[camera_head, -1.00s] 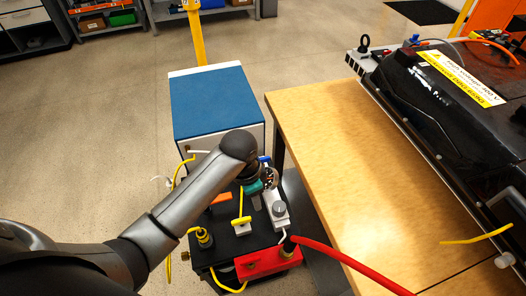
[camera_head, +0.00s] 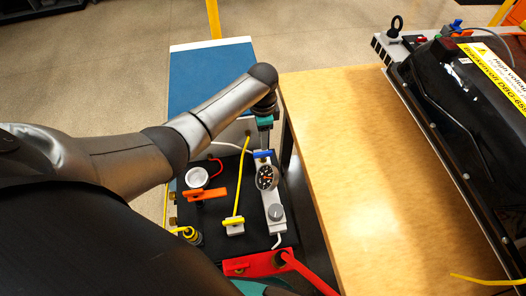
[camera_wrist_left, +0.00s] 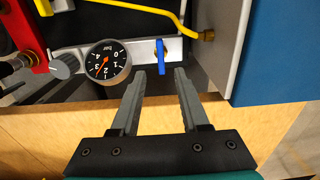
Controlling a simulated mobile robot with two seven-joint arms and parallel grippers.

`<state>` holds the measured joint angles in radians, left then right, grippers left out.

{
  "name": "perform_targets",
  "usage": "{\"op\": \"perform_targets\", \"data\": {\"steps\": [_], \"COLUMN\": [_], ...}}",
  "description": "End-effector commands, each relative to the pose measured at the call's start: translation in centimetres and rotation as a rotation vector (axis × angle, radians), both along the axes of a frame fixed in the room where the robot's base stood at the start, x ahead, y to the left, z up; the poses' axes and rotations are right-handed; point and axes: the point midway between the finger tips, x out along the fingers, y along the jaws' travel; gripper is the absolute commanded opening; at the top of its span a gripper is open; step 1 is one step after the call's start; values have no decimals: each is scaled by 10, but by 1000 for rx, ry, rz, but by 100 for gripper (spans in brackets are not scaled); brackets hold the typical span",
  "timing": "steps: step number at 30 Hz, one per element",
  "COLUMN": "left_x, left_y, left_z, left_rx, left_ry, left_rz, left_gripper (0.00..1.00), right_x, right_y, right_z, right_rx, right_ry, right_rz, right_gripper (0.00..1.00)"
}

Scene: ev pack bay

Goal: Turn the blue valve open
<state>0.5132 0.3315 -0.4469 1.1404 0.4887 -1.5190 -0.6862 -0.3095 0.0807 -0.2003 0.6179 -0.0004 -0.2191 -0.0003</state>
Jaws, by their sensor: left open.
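The blue valve (camera_head: 263,154) is a small lever at the far end of a grey manifold bar (camera_head: 274,196), and its handle lies crosswise to the bar. It also shows in the left wrist view (camera_wrist_left: 161,58). A black round pressure gauge (camera_head: 266,177) sits beside it on the bar, with a grey knob (camera_head: 275,212) farther along. My left gripper (camera_wrist_left: 160,72) is open and empty. In the left wrist view the blue handle stands just ahead of the gap between its fingertips, apart from both. In the head view the fingers are partly hidden. My right gripper is not in view.
The black unit's top also carries an orange handle (camera_head: 205,194), a yellow handle (camera_head: 235,227) and a red block (camera_head: 258,263) with a red hose. A wooden table (camera_head: 345,150) stands close on the right, bearing a black battery pack (camera_head: 455,120). A blue-topped cabinet (camera_head: 196,85) stands behind.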

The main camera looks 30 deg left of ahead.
Motion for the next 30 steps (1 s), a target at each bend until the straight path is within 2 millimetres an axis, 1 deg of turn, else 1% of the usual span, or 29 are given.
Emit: {"op": "perform_targets", "data": {"steps": [1,6,9,12,18,25,26,30], "left_x": [-1,0,0,0,0,0,0,0], "left_y": [-1,-1,0,0,0,0,0,0], "left_z": [-14,-46,-60,-70,-78,-77,-77,-77], "left_rx": [0,1,1,0,0,1,1,1], "left_ry": [3,2,2,0,-1,-1,-1,-1], "left_rz": [0,0,-1,-1,-1,-1,-1,-1], "left_gripper": [45,45,45,45,45,45,44,28], "right_x": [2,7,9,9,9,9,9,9], "right_y": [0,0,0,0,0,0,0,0], "right_z": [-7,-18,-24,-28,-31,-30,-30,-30], "right_rx": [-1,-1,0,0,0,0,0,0], "right_ry": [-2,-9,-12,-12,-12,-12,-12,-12], "right_rz": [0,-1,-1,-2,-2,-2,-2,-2], "right_gripper": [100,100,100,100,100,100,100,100]}}
